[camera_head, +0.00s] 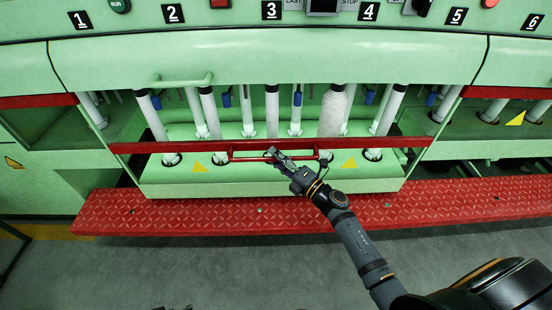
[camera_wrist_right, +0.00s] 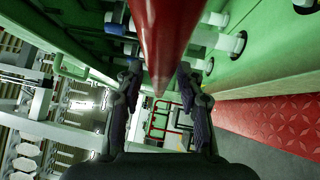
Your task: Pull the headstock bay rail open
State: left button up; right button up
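The headstock bay rail (camera_head: 190,146) is a red bar across the front of a green tray holding white tubes in the head view. The tray stands out from the machine, in front of the red rails of the side bays. A thin red handle (camera_head: 245,155) is fixed on the rail's middle. My right gripper (camera_head: 271,152) is at the handle, its fingers on both sides of the bar. My left gripper is not in view.
A red tread-plate step (camera_head: 240,215) runs below the tray, with grey floor in front. A green bar handle (camera_head: 180,82) sits on the panel above. Side bays, with a red rail (camera_head: 40,101) at left, flank the tray.

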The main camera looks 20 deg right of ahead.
jog(key=shift+w, duration=0.1)
grip_shut()
dwell(0.4)
jog(key=shift+a, duration=0.1)
